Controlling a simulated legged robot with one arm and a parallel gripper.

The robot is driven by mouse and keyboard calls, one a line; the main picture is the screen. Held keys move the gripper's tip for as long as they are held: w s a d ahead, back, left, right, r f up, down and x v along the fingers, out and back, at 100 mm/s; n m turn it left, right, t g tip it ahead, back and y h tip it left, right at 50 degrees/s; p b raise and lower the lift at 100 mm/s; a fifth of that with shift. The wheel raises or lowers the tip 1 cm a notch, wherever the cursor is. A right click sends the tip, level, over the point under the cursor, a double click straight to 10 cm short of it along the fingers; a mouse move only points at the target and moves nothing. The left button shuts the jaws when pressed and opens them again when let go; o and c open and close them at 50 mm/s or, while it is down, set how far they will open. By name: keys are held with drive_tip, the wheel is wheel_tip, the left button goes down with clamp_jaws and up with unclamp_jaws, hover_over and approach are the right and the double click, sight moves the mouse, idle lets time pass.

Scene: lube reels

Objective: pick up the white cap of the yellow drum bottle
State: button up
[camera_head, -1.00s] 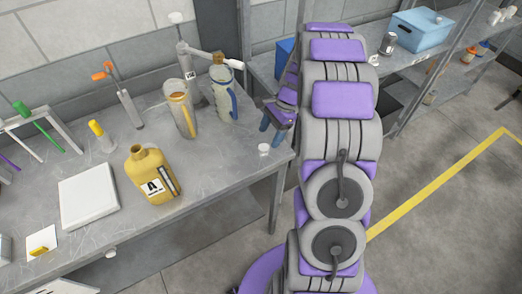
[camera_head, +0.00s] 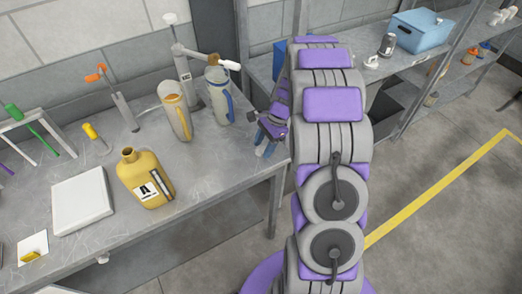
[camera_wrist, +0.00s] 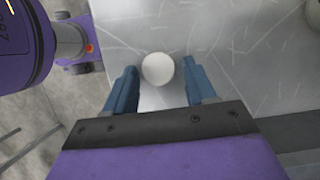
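The white cap (camera_wrist: 158,68) is on the grey table near its right corner, in the wrist view. My gripper (camera_wrist: 160,80) is open, with one blue finger on each side of the cap; the left finger is close to it, and I cannot tell whether it touches. In the head view my gripper (camera_head: 266,148) is low at the table's right end and the cap is hidden. The yellow drum bottle (camera_head: 146,180) stands upright with an open neck on the table, well left of my gripper.
Two jugs, one with a yellow handle (camera_head: 175,110) and one with a blue handle (camera_head: 219,96), stand behind and left of my gripper. A white box (camera_head: 82,200) lies left of the bottle. The table (camera_head: 225,165) is clear between bottle and gripper.

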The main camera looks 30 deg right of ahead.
drive_tip(key=shift+d, duration=0.15)
drive_tip(key=shift+c, duration=1.4)
drive_tip(key=shift+a, duration=0.25)
drive_tip(key=c, duration=0.4)
drive_tip(key=shift+c, duration=0.2)
